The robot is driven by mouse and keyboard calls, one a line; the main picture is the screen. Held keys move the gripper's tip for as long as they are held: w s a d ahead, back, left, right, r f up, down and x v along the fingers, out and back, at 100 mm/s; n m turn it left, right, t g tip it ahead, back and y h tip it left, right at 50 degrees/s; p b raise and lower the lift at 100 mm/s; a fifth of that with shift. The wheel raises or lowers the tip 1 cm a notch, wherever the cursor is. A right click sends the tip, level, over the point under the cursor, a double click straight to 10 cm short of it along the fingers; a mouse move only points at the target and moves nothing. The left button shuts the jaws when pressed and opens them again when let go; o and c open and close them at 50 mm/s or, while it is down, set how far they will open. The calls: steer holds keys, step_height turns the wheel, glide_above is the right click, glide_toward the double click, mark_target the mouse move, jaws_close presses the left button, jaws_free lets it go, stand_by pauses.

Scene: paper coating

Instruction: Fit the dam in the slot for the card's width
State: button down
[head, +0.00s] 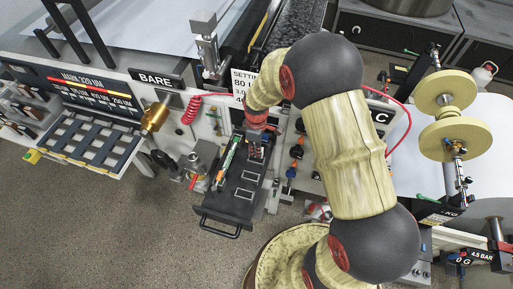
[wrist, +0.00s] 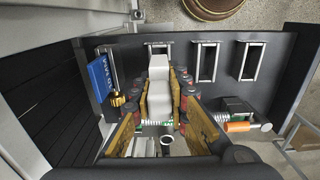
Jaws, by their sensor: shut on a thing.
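My gripper (head: 256,148) reaches down into a dark pulled-out drawer (head: 224,209) in the head view. In the wrist view my gripper (wrist: 160,100) is shut on a pale grey block, which looks like the dam (wrist: 157,88). Its lower end is hidden by the fingers. The drawer floor holds pale-framed rectangular slots: one (wrist: 158,47) just beyond the block, two more (wrist: 206,62) and (wrist: 247,62) to the right. I cannot tell whether the block touches a slot. The card (head: 243,86) reads "SETTING", "80" and more text partly hidden by my arm.
A long green-edged part (head: 228,160) lies along the drawer's left side. A blue tag (wrist: 99,76) and brass knob (wrist: 118,99) stand at the drawer's left. An orange-handled spring part (wrist: 237,126) is at right. A rack (head: 92,125) and brass fitting (head: 155,116) stand farther left.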

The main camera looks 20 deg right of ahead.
steer(key=shift+f+b, duration=0.5)
steer(key=shift+f, duration=0.55)
steer(key=shift+f+b, duration=1.3)
steer(key=shift+f, duration=0.1)
stand_by(1.3)
steer(key=c, duration=1.7)
jaws_free()
steer(key=shift+o, duration=0.2)
steer(key=shift+r, duration=0.1)
step_height(320, 180, up, 12)
steer(key=shift+f, duration=0.1)
